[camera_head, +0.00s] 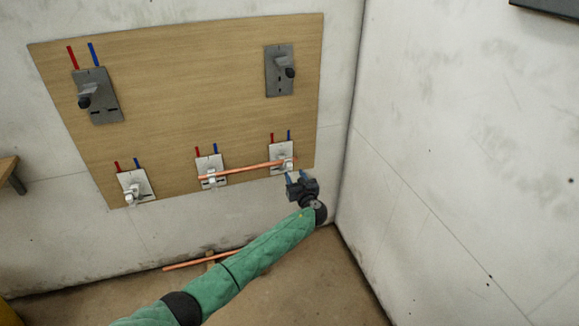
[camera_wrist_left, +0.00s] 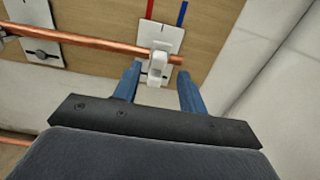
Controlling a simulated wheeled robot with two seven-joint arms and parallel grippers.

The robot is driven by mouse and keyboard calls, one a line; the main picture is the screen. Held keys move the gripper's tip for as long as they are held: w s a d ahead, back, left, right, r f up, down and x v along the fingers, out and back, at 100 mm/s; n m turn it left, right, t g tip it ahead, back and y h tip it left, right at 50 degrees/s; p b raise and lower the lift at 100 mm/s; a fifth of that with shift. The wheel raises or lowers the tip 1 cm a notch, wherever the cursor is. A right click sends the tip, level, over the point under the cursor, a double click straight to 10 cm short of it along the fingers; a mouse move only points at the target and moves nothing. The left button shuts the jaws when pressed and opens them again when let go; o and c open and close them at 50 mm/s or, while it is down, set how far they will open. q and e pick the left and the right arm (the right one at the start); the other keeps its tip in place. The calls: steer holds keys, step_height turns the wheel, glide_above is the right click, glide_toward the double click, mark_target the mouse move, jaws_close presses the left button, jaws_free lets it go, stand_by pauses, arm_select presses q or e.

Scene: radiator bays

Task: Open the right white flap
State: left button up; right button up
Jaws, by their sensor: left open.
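The right white flap (camera_head: 287,163) is on a small white plate low on the right of the wooden board. In the left wrist view the white flap (camera_wrist_left: 157,67) sits in front of the end of a copper pipe (camera_wrist_left: 90,44). My left gripper (camera_head: 296,177) is just below and in front of it. Its blue fingers are open, one on each side of the flap's lower end in the wrist view (camera_wrist_left: 160,84). I cannot tell whether they touch it. My right gripper is not in view.
The copper pipe (camera_head: 240,170) runs from the middle white bracket (camera_head: 210,164) to the right one. Another white bracket (camera_head: 135,187) is at left. Grey plates (camera_head: 104,100) (camera_head: 279,80) are higher up. A white wall (camera_head: 460,150) stands close on the right. Another copper pipe (camera_head: 190,264) lies low.

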mark_target(289, 162)
arm_select(q)
steer(key=shift+x, duration=3.55)
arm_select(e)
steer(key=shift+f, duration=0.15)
arm_select(q)
steer(key=shift+s, duration=0.1)
steer(key=c, duration=0.8)
steer(key=shift+r, duration=0.15)
steer(key=g+p, duration=0.1)
steer(key=p, duration=0.2)
steer(key=shift+r+p, duration=0.3)
steer(key=shift+p, duration=0.05)
steer(key=g+p, duration=0.1)
steer(key=p, duration=0.2)
steer(key=shift+w+h, duration=0.2)
steer(key=shift+h, duration=0.2)
steer(key=shift+f, duration=0.1)
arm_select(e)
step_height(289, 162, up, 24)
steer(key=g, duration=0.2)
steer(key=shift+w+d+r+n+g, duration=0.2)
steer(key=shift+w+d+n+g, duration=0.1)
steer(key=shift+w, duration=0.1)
